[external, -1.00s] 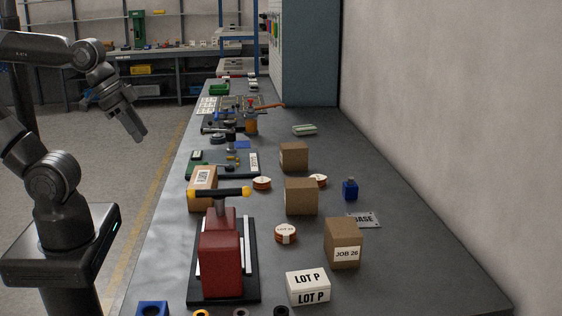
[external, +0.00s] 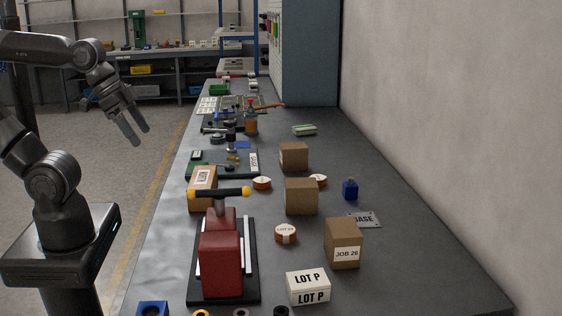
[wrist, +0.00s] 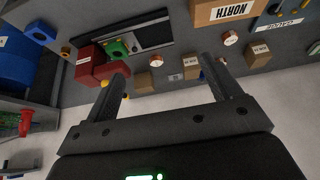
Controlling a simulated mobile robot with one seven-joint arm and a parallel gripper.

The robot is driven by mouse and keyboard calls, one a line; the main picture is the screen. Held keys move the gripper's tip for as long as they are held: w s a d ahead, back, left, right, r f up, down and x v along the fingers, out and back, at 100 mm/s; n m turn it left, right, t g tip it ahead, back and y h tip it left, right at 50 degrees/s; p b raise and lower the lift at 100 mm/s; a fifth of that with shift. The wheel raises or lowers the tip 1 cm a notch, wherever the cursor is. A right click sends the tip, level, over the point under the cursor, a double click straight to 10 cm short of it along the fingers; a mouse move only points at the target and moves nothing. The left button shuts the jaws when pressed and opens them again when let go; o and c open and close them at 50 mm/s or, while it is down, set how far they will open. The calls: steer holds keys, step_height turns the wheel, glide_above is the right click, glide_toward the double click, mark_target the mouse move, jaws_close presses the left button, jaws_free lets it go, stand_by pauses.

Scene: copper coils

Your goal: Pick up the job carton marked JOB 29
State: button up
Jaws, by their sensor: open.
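Several brown job cartons stand on the grey bench. The front right carton (external: 342,243) reads JOB 26. The middle carton (external: 301,197) and the carton behind it (external: 293,157) show no readable label in the external view. A carton at the left (external: 202,189) has a white label on top, too small to read. I cannot make out JOB 29 on any carton. The wrist view shows small cartons (wrist: 257,54) with tiny labels that I cannot read for sure. My gripper (external: 140,136) is open and empty, left of the bench and apart from every carton.
A red press (external: 221,255) with a yellow-tipped handle stands at the front left. A white LOT P box (external: 308,287), copper coils (external: 286,234) and a blue bottle (external: 350,189) lie among the cartons. The wall bounds the right side. Bench surface right of the cartons is mostly clear.

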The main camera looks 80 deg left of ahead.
steer(key=shift+o, duration=0.2)
steer(key=g, duration=0.1)
glide_above(298, 183)
steer(key=s, duration=0.3)
steer(key=shift+m, duration=0.3)
steer(key=f, duration=1.1)
steer(key=shift+s+a+f, duration=0.1)
steer(key=shift+a+f, duration=0.15)
steer(key=shift+f, duration=0.05)
steer(key=x, duration=1.1)
steer(key=shift+s+d, duration=0.1)
steer(key=shift+d, duration=0.05)
steer(key=shift+c, duration=0.2)
steer(key=c, duration=1.1)
steer(key=shift+c, duration=0.3)
